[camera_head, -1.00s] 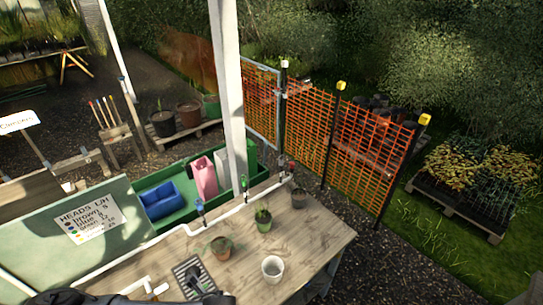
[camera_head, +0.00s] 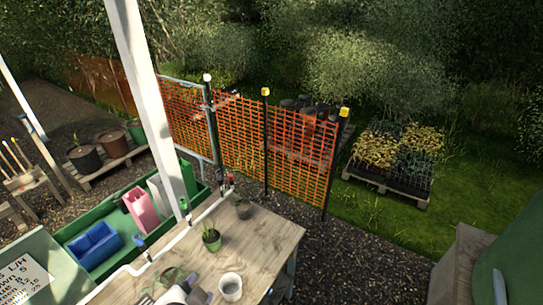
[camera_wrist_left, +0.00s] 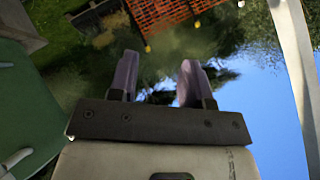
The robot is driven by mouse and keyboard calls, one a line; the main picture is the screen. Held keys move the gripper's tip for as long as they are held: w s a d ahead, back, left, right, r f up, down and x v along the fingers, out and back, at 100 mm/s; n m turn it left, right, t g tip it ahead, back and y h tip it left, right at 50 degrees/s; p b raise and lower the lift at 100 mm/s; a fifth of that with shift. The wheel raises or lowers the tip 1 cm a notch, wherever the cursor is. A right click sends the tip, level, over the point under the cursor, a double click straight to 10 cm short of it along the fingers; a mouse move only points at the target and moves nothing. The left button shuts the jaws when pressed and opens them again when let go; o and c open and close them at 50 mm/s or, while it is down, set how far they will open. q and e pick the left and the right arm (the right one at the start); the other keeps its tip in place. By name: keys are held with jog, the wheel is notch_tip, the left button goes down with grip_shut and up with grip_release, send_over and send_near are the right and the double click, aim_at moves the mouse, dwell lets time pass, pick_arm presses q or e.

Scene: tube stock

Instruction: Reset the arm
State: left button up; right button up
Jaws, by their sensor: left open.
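My left gripper (camera_wrist_left: 158,62) shows in the left wrist view with its two purple-grey fingers apart and nothing between them. Beyond the fingers are blurred trees, sky and part of the orange mesh fence (camera_wrist_left: 165,15), seen upside down. In the head view a grey, partly cut-off shape at the bottom edge, over the wooden bench (camera_head: 262,240), may be part of my left arm; I cannot tell for certain. My right gripper is in neither view.
A white post (camera_head: 147,95) rises behind. A green tray holds a blue bin (camera_head: 93,246). A green object (camera_head: 520,260) stands at lower right.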

pick_arm(q)
jog(key=s+a+f+n+g, duration=0.2)
jog(key=s+f+n+g, duration=0.1)
jog(key=s+f, duration=0.6)
jog(key=s+a+f+n+g, duration=0.3)
jog(key=s+f, duration=0.7)
jog(key=s, duration=0.5)
jog(key=shift+s+a+n+g, duration=0.2)
jog(key=shift+n+g, duration=0.4)
jog(key=shift+n, duration=0.2)
